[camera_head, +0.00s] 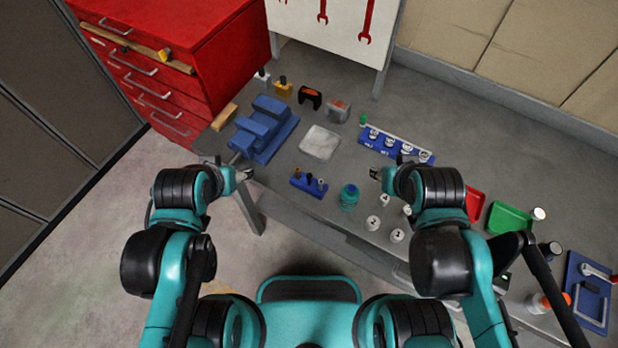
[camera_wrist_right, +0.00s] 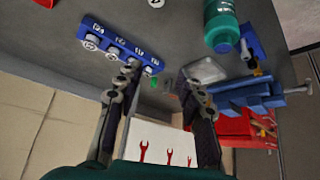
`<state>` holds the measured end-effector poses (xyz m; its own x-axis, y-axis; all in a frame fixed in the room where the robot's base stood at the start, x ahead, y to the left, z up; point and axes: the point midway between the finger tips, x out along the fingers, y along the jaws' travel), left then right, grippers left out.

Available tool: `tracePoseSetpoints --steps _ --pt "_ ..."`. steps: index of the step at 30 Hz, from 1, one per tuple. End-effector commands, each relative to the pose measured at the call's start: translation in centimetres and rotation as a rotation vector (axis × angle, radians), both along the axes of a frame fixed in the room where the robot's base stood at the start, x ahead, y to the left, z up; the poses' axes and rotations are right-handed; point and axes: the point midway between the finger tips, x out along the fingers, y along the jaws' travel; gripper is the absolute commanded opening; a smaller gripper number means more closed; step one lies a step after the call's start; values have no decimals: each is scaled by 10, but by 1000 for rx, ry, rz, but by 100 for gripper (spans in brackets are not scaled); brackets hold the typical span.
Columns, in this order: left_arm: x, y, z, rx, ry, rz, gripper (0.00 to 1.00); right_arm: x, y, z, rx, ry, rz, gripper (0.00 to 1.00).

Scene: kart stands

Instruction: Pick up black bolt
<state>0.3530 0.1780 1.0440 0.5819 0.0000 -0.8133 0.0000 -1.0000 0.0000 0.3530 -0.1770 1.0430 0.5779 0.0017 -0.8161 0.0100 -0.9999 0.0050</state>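A small blue holder (camera_head: 306,189) stands near the table's front edge with several small bolts upright in it. The dark middle one looks like the black bolt (camera_head: 309,178). In the right wrist view part of the blue holder (camera_wrist_right: 248,46) shows at the upper right, beyond the teal-capped bottle. My right gripper (camera_head: 376,174) is above the table, right of the holder and apart from it. In the right wrist view its fingers (camera_wrist_right: 163,83) are spread and empty. My left gripper (camera_head: 246,174) is left of the holder, near the table's front edge, and its fingers are too small to read.
A teal bottle (camera_head: 349,196) stands just right of the holder. A blue vise (camera_head: 263,131) is behind and left. A clear-looking tray (camera_head: 320,142) lies behind the holder. A blue rack (camera_head: 395,147) and white numbered weights (camera_head: 373,223) are to the right.

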Motion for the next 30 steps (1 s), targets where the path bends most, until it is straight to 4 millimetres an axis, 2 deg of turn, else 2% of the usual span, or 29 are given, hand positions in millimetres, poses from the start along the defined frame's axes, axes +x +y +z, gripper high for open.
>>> tracePoseSetpoints --steps 5,10,18,21,25,30 --pt "0 0 14 0 0 0 62 13 20 12 -75 75 172 38" --pt "0 0 36 0 0 0 62 34 63 20 -218 216 534 38" --pt "0 0 66 0 0 0 62 53 137 3 -398 409 1138 38" --pt "0 0 72 0 0 0 62 53 157 -6 -435 452 1299 38" --pt "0 0 76 0 0 0 62 52 171 -15 -459 485 1423 38" --pt "0 0 72 0 0 0 62 52 175 -31 -466 494 1462 38"
